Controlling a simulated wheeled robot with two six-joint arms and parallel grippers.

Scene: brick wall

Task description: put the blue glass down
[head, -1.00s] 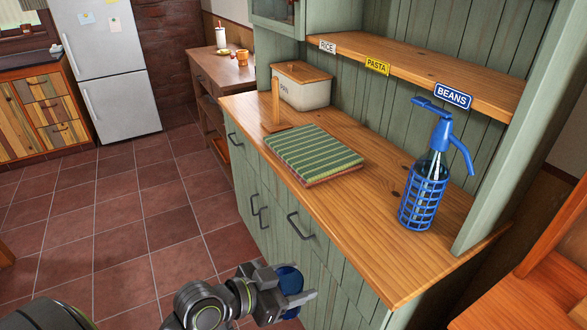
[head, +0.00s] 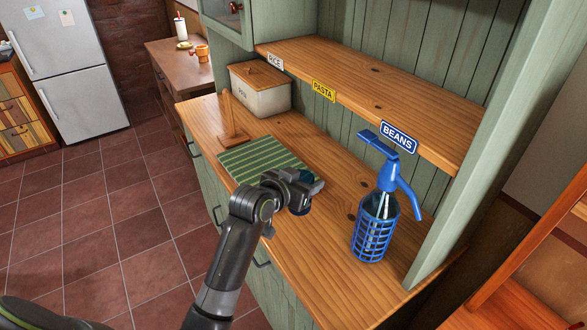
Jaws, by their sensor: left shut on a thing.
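The blue glass (head: 300,211) is mostly hidden by my left gripper (head: 308,188); only small dark blue parts show around the fingers. The gripper is shut on the glass, over the wooden counter (head: 335,215) of the green hutch. It is just right of the striped green cloth and left of the blue soda siphon. I cannot tell whether the glass touches the counter. My right gripper is not in view.
The siphon (head: 377,225) stands upright near the counter's right part. The folded cloth (head: 250,160), a wooden stand (head: 230,120) and a lidded bin (head: 262,97) are farther left. A shelf (head: 370,85) with RICE, PASTA and BEANS labels hangs above. Bare counter lies before the siphon.

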